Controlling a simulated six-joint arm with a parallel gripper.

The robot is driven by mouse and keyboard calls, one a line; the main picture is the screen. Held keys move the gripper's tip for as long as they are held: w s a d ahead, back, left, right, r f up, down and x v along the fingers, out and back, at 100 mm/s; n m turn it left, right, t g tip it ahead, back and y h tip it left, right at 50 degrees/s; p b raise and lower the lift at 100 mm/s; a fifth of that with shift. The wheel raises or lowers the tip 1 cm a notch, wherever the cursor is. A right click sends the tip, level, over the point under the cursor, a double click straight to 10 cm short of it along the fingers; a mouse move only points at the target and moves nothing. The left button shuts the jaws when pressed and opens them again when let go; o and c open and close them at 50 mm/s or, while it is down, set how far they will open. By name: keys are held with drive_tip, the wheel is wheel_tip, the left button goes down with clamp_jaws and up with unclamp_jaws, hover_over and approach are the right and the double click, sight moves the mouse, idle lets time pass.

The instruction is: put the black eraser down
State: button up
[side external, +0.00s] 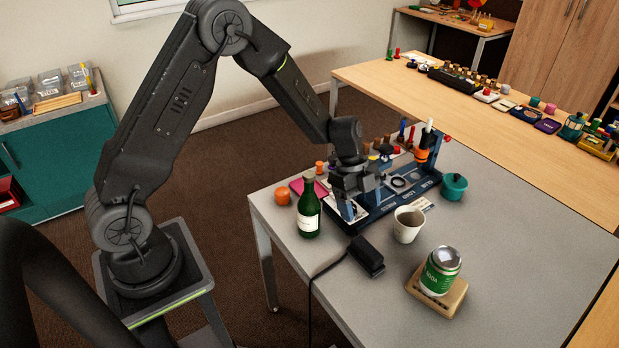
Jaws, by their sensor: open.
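My gripper (361,204) points down over the left part of a dark blue sorting tray (400,204) on the grey table. Its jaws are open, with one finger toward the left and one toward the right. I cannot make out the black eraser; the gripper and wrist hide that part of the tray. I cannot tell whether anything lies between the fingers. A pale card or panel shows in the tray beside the left finger.
A green bottle (309,212) stands close left of the gripper. A teal pot (453,187) stands right. The table's right front is clear.

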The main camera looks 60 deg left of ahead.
drive_tip(key=s+r+n+t+y, duration=0.1)
drive_tip(key=s+r+n, duration=0.3)
drive_tip(key=r, duration=0.7)
drive_tip(key=s+a+r+n+t+y, duration=0.1)
drive_tip(key=s+r+n+t, duration=0.1)
drive_tip(key=s+r+n, duration=0.4)
drive_tip(key=s+a+r+n+t+y, duration=0.2)
drive_tip(key=s+r+n, duration=0.4)
drive_tip(key=s, duration=0.7)
drive_tip(key=shift+s+n+t+y, duration=0.3)
drive_tip(key=shift+s+n, duration=0.05)
drive_tip(key=shift+n, duration=0.65)
